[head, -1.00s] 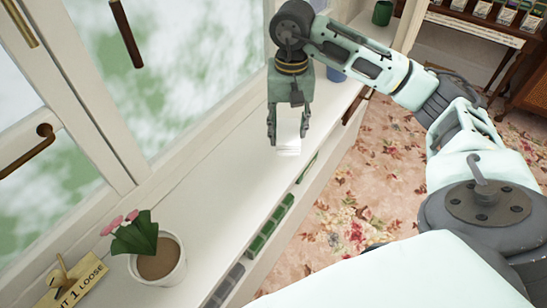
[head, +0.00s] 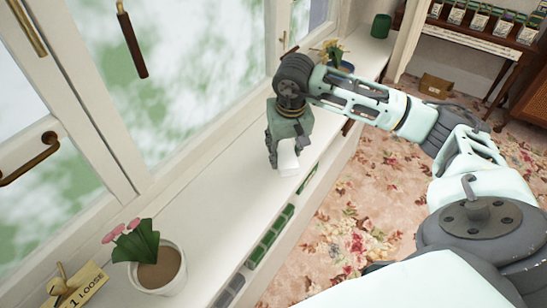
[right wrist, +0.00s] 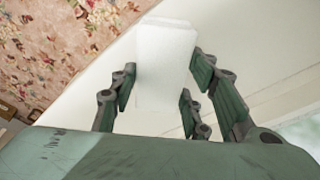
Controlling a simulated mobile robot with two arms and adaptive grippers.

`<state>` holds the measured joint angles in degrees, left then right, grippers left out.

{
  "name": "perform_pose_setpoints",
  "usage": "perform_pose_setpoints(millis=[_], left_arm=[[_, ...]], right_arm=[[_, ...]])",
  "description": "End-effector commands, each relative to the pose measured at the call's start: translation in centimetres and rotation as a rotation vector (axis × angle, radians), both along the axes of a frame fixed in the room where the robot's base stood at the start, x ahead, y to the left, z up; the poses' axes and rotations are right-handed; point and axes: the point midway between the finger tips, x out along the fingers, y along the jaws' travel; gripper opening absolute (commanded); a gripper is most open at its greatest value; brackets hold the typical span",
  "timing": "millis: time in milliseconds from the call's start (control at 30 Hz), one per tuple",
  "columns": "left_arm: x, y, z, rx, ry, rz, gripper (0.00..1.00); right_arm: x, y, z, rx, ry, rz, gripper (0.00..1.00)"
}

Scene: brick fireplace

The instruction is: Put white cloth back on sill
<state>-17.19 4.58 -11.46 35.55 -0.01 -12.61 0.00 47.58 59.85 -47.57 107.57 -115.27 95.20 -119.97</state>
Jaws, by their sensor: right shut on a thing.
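The white cloth (head: 288,161) is a small pale folded block in the head view. My right gripper (head: 284,147) points down over the white sill (head: 200,205) and is shut on the cloth. In the right wrist view the cloth (right wrist: 166,55) sits between the green finger pads and sticks out past them. The cloth is at or just above the sill surface; I cannot tell whether it touches. My left gripper is not in view.
A white pot with pink flowers (head: 160,272) and a small "1 LOOSE" sign (head: 82,290) stand at the near end. A green cup (head: 381,26) stands at the far end. Bare sill lies between pot and gripper.

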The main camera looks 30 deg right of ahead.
Motion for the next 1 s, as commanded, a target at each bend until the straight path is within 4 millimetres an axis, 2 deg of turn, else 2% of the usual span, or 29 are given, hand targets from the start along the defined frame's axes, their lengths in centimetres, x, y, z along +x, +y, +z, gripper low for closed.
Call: perform_pose_setpoints(millis=[100, 267, 367, 633, 933, 967, 1000], left_arm=[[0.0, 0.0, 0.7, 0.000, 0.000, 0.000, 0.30], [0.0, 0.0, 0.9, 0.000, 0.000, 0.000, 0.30], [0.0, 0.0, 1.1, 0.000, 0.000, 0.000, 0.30], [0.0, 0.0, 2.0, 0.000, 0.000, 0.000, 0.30], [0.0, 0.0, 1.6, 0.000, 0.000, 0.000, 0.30], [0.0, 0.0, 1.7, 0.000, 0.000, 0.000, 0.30], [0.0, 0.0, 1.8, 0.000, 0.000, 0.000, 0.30]], right_arm=[[1.9, 1.1, -1.1, 0.002, 0.001, 0.000, 0.22], [3.0, 1.6, -2.0, -0.001, 0.001, 0.000, 0.22], [3.1, 1.6, -2.6, -0.001, 0.002, -0.001, 0.22], [3.0, 1.6, -6.0, -0.001, 0.003, -0.001, 0.22], [3.1, 1.6, -6.4, -0.002, 0.000, 0.000, 0.22], [3.1, 1.6, -6.3, -0.002, 0.001, 0.000, 0.45], [3.1, 1.6, -6.3, -0.002, 0.001, -0.001, 0.48]])
